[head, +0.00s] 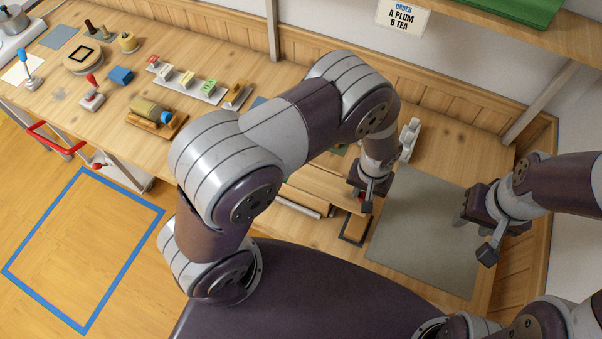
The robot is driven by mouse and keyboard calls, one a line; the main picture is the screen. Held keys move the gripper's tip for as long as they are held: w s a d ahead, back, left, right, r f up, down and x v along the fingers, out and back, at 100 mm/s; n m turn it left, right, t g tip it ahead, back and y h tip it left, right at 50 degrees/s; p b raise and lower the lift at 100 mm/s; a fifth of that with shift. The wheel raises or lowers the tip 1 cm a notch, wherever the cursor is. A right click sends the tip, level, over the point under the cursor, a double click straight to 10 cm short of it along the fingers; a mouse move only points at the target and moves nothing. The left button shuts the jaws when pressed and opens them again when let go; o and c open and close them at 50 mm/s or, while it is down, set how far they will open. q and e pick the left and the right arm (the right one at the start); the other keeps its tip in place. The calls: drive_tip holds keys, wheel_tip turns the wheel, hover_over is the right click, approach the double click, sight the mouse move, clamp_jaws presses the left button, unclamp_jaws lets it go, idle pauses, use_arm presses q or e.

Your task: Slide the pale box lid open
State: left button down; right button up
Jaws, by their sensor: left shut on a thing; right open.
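The pale wooden box (300,202) is on the table at the middle of the head view, largely hidden behind my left arm. Its lid (335,187) shows as a pale flat panel beside my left gripper. My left gripper (367,207) points down at the right end of the lid and is shut on it; the contact itself is mostly hidden by the fingers. How far the lid is open cannot be told. My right gripper (478,238) is open and empty, above the grey mat at the right, apart from the box.
A dark-rimmed tray (343,238) lies just in front of my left gripper. The grey mat (415,240) is bare. A pale grey rack (409,139) stands behind. An order sign (403,17) hangs at the back.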

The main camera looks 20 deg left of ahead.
use_arm(q)
drive_tip(key=shift+d, duration=0.75)
drive_tip(key=shift+s+d+b, duration=0.1)
drive_tip(key=shift+d+b, duration=0.6)
drive_tip(key=shift+d, duration=1.9)
drive_tip(key=shift+d+b, duration=0.35)
drive_tip(key=shift+d, duration=0.9)
drive_tip(key=c, duration=1.2)
unclamp_jaws()
drive_tip(key=shift+o, duration=1.4)
